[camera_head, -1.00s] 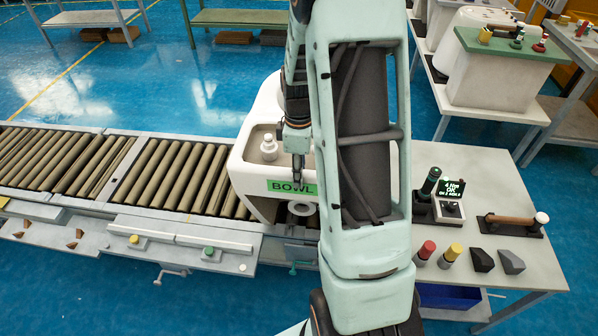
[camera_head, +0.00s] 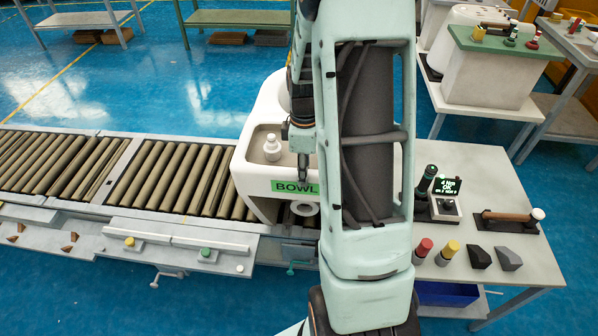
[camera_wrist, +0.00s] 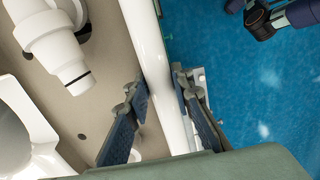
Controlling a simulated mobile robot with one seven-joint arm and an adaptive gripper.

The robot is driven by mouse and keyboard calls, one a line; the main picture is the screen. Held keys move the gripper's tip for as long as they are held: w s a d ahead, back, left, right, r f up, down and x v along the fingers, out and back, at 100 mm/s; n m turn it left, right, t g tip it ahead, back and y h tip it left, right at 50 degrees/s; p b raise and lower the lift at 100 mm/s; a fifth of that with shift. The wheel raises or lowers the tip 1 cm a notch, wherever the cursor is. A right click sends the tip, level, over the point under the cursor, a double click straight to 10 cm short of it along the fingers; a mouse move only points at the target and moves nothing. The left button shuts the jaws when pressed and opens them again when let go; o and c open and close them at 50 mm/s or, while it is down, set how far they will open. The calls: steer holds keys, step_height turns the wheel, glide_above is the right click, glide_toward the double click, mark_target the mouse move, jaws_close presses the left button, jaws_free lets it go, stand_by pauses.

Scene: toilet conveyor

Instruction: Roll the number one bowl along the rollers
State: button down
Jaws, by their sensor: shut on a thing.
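The white toilet bowl (camera_head: 262,112) stands at the right end of the roller conveyor (camera_head: 120,150), with a green label reading BOWL (camera_head: 295,187) on its near side. No number one is readable on it. A white valve-like fitting (camera_head: 272,148) stands in its recessed top; it also shows in the wrist view (camera_wrist: 60,50). My gripper (camera_head: 304,172) is at the bowl's near rim, just above the label. In the wrist view, my gripper's fingers (camera_wrist: 162,100) lie on either side of the white rim (camera_wrist: 148,45), shut on it. My arm hides the bowl's right part.
Rollers left of the bowl are bare. A side table (camera_head: 480,190) at right holds a tester with a lit screen (camera_head: 447,186), red and yellow knobs, dark wedges and a wooden-handled mallet (camera_head: 510,216). Buttons line the conveyor's near edge. Blue floor lies beyond.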

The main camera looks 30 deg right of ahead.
steer(key=c, duration=1.7)
jaws_free()
steer(key=shift+d, duration=0.1)
step_height(320, 180, up, 12)
steer(key=shift+r, duration=0.1)
